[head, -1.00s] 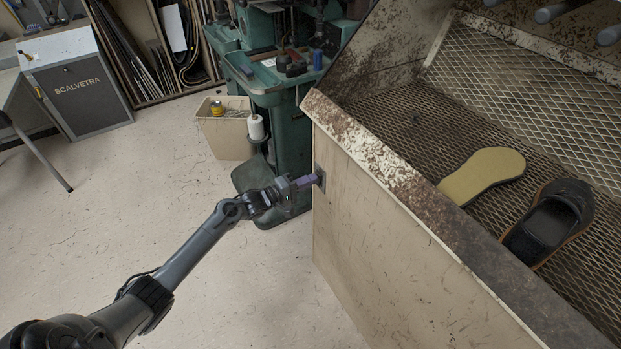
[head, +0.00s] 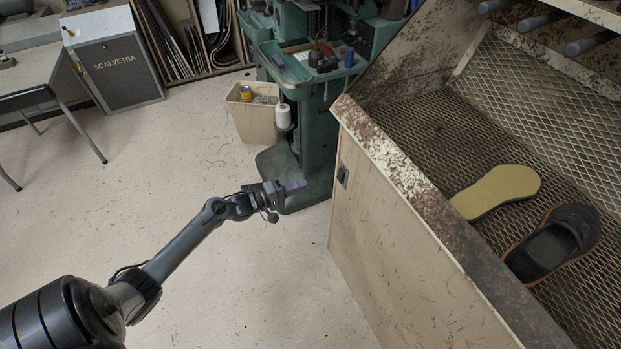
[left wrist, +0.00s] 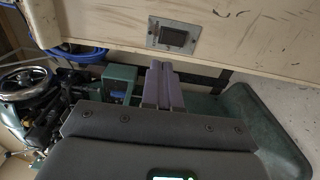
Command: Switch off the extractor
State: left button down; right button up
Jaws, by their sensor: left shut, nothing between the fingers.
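The extractor is the beige cabinet (head: 370,235) with a mesh-lined hood on the right of the head view. Its dark switch (head: 343,175) sits in a plate on the cabinet's left side panel. In the left wrist view the switch (left wrist: 172,37) shows as a dark rocker in a metal plate; which way it is tipped I cannot tell. My left gripper (head: 300,185) is shut and empty, to the left of the switch and apart from it. Its purple fingertips (left wrist: 163,72) lie together below the switch plate in the left wrist view. My right gripper is not in view.
A green stitching machine (head: 315,110) stands behind the gripper, with a beige bin (head: 252,118) beside it. A tan sole (head: 500,190) and a dark shoe (head: 555,243) lie on the hood's mesh. The floor to the left is mostly clear.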

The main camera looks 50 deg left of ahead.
pick_arm(q)
jog(key=shift+v, duration=0.95)
jog(key=shift+w, duration=0.1)
